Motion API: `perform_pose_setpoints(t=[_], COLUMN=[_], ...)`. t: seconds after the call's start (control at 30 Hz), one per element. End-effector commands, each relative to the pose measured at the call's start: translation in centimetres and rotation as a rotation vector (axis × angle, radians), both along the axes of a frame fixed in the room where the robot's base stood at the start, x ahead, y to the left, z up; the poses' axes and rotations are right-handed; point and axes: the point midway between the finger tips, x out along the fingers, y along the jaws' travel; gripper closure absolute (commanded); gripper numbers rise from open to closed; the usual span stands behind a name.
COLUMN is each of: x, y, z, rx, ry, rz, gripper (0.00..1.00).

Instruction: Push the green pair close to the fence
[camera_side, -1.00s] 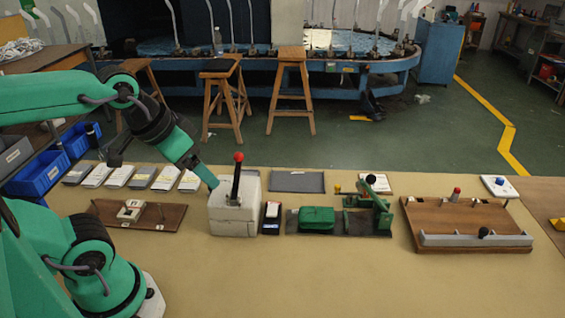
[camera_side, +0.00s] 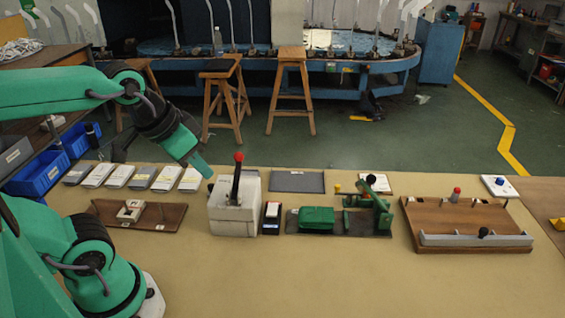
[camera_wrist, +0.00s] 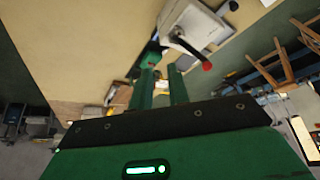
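I cannot tell for certain which part is the fence; a long grey rail (camera_side: 475,240) runs along the front of the wooden board (camera_side: 430,215) at the right. My gripper (camera_side: 207,173) is in the air at the upper left of the white block, well left of the green pair. In the wrist view my gripper's two green fingers (camera_wrist: 161,86) stand apart with nothing visible between them.
A white block (camera_side: 222,212) with a red-knobbed black lever stands between my gripper and the green pair; it also shows in the wrist view (camera_wrist: 195,25). The table's front is clear.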

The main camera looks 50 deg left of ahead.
Motion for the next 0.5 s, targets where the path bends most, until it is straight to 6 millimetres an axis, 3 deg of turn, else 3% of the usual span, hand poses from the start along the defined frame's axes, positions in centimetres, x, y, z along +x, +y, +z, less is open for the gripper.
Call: perform_pose_setpoints(t=[0.1, 0.5], x=[1.1, 6.8], y=[-0.1, -0.5], z=[0.1, -0.7], rx=[0.015, 0.086], ry=[0.026, 0.149], rz=[-0.033, -0.215], gripper=[1.00, 1.00])
